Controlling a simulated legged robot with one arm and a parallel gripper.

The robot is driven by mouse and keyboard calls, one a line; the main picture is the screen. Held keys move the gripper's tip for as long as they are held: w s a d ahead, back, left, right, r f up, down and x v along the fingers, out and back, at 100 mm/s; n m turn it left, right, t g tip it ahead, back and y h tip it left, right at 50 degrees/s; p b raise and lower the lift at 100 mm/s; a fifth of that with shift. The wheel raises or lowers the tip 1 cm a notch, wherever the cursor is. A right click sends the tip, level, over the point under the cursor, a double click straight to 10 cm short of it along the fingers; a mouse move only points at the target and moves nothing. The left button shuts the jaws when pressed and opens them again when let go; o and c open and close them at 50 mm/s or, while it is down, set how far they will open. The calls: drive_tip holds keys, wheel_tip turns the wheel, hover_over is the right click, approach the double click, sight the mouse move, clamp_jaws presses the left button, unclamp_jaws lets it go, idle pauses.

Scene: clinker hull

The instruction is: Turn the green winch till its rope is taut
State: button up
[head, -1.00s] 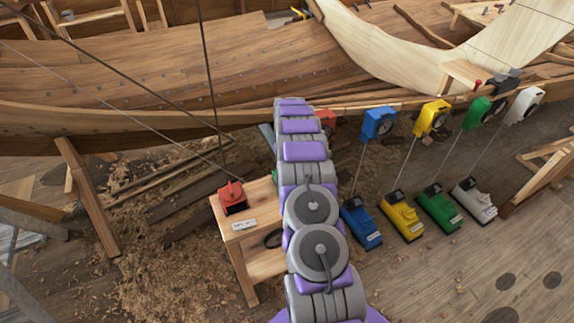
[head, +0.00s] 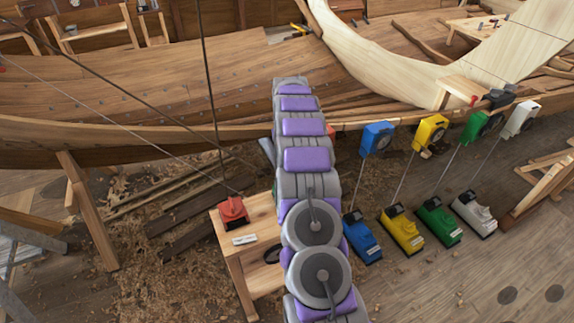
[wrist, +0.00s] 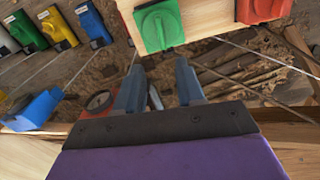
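A green box with a rounded green top piece (wrist: 158,24) sits on a pale wooden bench in the wrist view. In the head view only a sliver of it shows behind my arm. Another green box (head: 439,222) stands in a row on the floor, with a thin line up to a green dial unit (head: 476,126) at the hull. My gripper (wrist: 158,72) shows two grey fingers apart with nothing between them. They point toward the bench box and look short of it. In the head view my arm hides the gripper. I cannot tell whether the rope is taut.
A red box (head: 232,211) sits on the bench (head: 263,213), with ropes rising left from near it. Blue (head: 361,238), yellow (head: 402,230) and white (head: 474,213) boxes flank the floor green one. The wooden hull (head: 150,85) lies behind. Open floor is at right.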

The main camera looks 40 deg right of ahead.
drive_tip(key=shift+r, duration=1.75)
drive_tip(key=s+a+r+n, duration=0.1)
drive_tip(key=s+a+r, duration=0.3)
drive_tip(key=a, duration=0.4)
drive_tip(key=s+a+r+n+b, duration=0.1)
drive_tip(key=s+a+r, duration=0.35)
drive_tip(key=a, duration=0.35)
drive_tip(key=s+a+r+n, duration=0.1)
drive_tip(key=s+a+r, duration=0.25)
drive_tip(key=a, duration=0.45)
drive_tip(key=s+a, duration=0.4)
drive_tip(key=s, duration=0.6)
drive_tip(key=s+a+f+g+b, duration=0.1)
drive_tip(key=s+a, duration=0.3)
drive_tip(key=s, duration=0.6)
drive_tip(key=s+a+n+b, duration=0.1)
drive_tip(key=s+a, duration=0.3)
drive_tip(key=s, duration=0.7)
drive_tip(key=shift+a+f+g, duration=0.35)
drive_tip(key=shift+g, duration=0.05)
drive_tip(key=shift+w+d, duration=0.1)
drive_tip(key=shift+d, duration=0.05)
